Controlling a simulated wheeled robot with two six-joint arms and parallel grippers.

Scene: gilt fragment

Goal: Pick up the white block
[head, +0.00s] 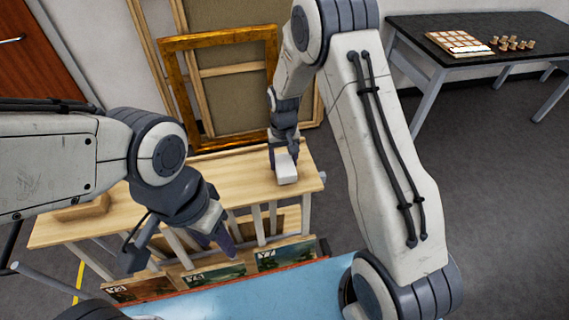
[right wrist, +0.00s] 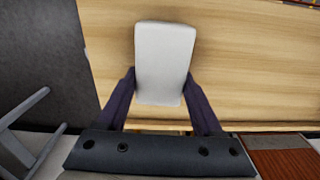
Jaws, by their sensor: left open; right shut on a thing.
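The white block (head: 286,170) is at the right part of the wooden bench top, below my right gripper (head: 284,153). In the right wrist view the white block (right wrist: 165,62) sits between the two dark fingers (right wrist: 158,98), which touch its sides near its lower end. My right gripper is shut on it. I cannot tell whether the block rests on the wood or is slightly above it. My left gripper (head: 182,254) is open and empty, in front of the bench's front edge.
The wooden bench (head: 235,180) has a wooden piece (head: 82,208) at its left end. Small paintings (head: 215,275) stand below its front. A gilt frame (head: 180,100) leans behind. A black table (head: 450,45) at the back right holds a tile board (head: 457,43) and small pieces.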

